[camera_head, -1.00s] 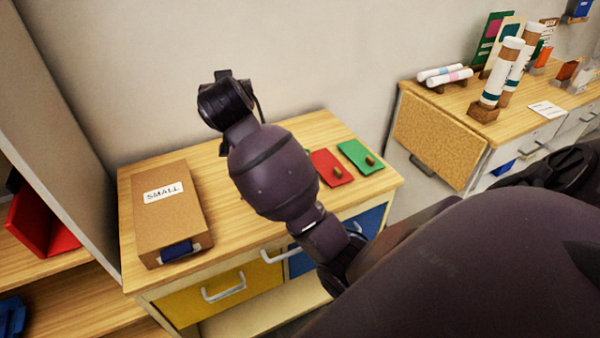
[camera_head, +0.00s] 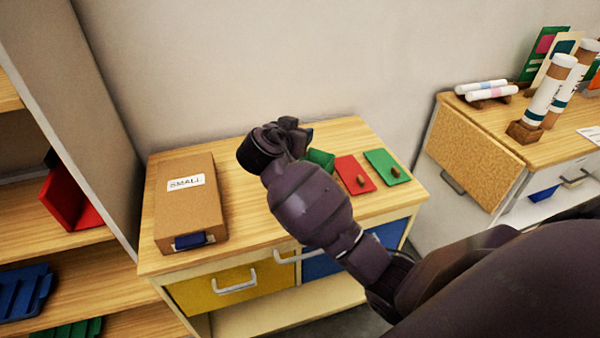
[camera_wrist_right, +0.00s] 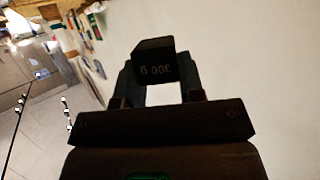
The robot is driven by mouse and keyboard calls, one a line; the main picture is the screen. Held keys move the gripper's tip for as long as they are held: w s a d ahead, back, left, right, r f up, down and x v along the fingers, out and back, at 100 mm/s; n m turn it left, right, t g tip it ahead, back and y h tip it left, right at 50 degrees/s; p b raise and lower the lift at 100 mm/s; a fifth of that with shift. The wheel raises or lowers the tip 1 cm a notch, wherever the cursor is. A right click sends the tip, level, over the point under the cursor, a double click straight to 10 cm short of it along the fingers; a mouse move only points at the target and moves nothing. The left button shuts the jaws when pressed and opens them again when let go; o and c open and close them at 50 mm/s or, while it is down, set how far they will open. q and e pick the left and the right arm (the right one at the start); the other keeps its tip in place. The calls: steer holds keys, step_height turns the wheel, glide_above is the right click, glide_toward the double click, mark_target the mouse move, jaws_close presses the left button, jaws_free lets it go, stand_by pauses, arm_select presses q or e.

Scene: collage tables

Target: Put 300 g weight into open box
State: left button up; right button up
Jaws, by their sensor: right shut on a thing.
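My right gripper (camera_head: 290,125) is above the wooden cabinet top, near the wall. In the right wrist view, the gripper (camera_wrist_right: 160,85) is shut on a black block marked 300 g (camera_wrist_right: 155,60), the weight. In the head view the weight is hard to tell from the dark gripper. A green piece (camera_head: 321,159) stands partly hidden behind my right arm; I cannot tell whether it is an open box. A brown box labelled SMALL (camera_head: 186,215) lies on the left of the cabinet top and looks closed. My left gripper is not in view.
A shelf (camera_head: 75,295) with red and blue trays stands left. Another cabinet (camera_head: 480,130) with rolled tubes stands right.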

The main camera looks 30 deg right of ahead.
step_height(320, 180, down, 12)
stand_by(0.6)
steer(key=shift+r, duration=0.1)
steer(key=shift+f+b, duration=0.35)
steer(key=shift+f, duration=0.3)
steer(key=o, duration=0.8)
steer(key=shift+o, duration=1.4)
